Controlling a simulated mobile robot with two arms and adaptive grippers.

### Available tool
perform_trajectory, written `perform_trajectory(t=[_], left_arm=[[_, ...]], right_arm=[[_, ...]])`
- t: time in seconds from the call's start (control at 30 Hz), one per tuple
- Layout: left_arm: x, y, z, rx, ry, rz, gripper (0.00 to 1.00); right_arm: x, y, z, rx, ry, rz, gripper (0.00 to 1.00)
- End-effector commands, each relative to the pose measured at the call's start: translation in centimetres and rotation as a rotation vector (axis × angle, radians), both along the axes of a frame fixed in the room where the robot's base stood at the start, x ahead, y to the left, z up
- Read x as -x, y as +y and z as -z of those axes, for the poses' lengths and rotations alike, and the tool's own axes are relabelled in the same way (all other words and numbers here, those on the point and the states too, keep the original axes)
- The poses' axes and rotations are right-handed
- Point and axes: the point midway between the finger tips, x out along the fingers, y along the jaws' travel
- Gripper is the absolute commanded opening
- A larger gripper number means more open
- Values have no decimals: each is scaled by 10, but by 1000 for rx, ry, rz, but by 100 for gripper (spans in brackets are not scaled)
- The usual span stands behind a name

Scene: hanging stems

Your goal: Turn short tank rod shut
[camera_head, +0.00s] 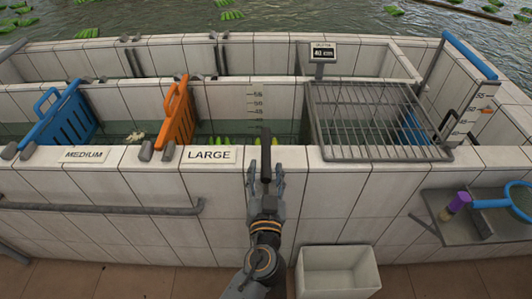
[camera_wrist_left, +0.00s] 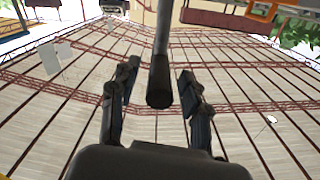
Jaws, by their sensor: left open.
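A dark upright rod (camera_head: 266,150) shows at the front wall of the tank, right of the LARGE sign. My left gripper (camera_head: 265,170) is in front of the wall with its fingers open, one on each side of the rod's lower part. In the left wrist view the rod (camera_wrist_left: 160,78) comes down from the top, and its round end lies between the two open fingers (camera_wrist_left: 158,90). A gap shows on both sides, so the fingers look apart from it. The rod's upper mounting is hard to make out. My right gripper is not in view.
The tiled tank wall (camera_head: 365,195) runs across the front. A blue rack (camera_head: 68,118) and an orange rack (camera_head: 180,115) stand at left, a wire grid (camera_head: 370,115) at right. A white bin (camera_head: 338,272) sits below. A side shelf (camera_head: 455,228) holds a blue-rimmed pan (camera_head: 490,204).

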Motion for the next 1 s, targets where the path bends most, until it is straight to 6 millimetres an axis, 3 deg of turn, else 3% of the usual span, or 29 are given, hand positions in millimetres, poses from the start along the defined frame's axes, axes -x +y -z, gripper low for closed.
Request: perform_trajectory(t=[0.23,0.6,0.63,0.87,1.0], left_arm=[[-31,0,-2,-1,-1,1,47],[-37,0,1,1,1,1,47],[-37,0,1,1,1,1,45],[-36,0,1,1,1,1,0],[-36,0,1,1,1,1,0]], right_arm=[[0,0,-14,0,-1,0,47],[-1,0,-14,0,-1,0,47],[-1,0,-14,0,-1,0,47],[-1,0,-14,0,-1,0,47],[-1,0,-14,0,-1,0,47]])
